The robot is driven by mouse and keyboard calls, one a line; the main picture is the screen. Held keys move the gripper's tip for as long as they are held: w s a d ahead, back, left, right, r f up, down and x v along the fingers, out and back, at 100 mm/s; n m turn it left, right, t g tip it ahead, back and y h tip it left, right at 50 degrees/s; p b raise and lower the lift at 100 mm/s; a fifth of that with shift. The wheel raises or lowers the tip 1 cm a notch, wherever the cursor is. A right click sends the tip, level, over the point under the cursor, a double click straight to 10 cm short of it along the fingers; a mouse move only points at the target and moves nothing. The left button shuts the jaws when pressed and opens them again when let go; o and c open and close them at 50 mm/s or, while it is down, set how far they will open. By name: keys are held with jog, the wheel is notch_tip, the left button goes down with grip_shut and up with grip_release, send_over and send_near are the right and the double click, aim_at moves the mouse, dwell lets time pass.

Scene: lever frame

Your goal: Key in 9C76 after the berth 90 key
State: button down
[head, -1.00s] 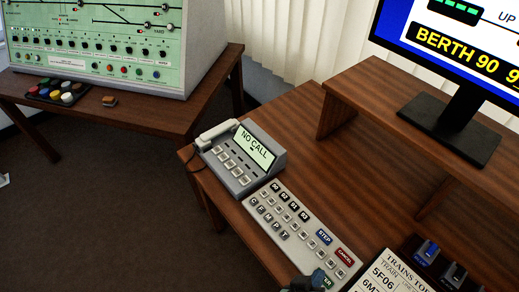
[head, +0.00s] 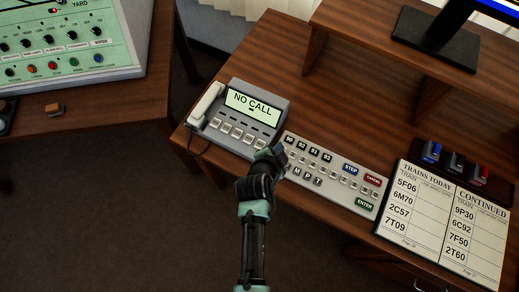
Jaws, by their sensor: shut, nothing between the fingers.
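The grey keypad (head: 325,197) lies on the desk, with a top row of dark berth keys (head: 313,151); the leftmost seems to read 90. Rows of small keys lie below it; most of their labels are too small to read. The blue STEP key (head: 350,169), red CANCEL key (head: 373,180) and green ENTER key (head: 364,204) are at its right. My gripper (head: 279,152) is shut and empty at the keypad's left end, in front of some keys there. I cannot tell whether its tip touches a key.
A desk phone (head: 240,120) reading NO CALL stands just left of the keypad. A trains list (head: 447,218) and a block of blue, black and red switches (head: 455,163) are to the right. A monitor stand (head: 425,37) is on the shelf behind. Bare desk lies behind the keypad.

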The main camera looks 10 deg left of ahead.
jog(key=shift+w+a+m, duration=0.1)
jog(key=shift+a+m, duration=0.1)
jog(key=shift+m, duration=0.1)
jog(key=shift+d, duration=0.1)
notch_tip(320, 180, down, 9)
jog(key=b, duration=0.7)
jog(key=shift+b, duration=0.4)
dwell(1.5)
jog(key=shift+f+b, duration=0.35)
jog(key=shift+b, duration=0.2)
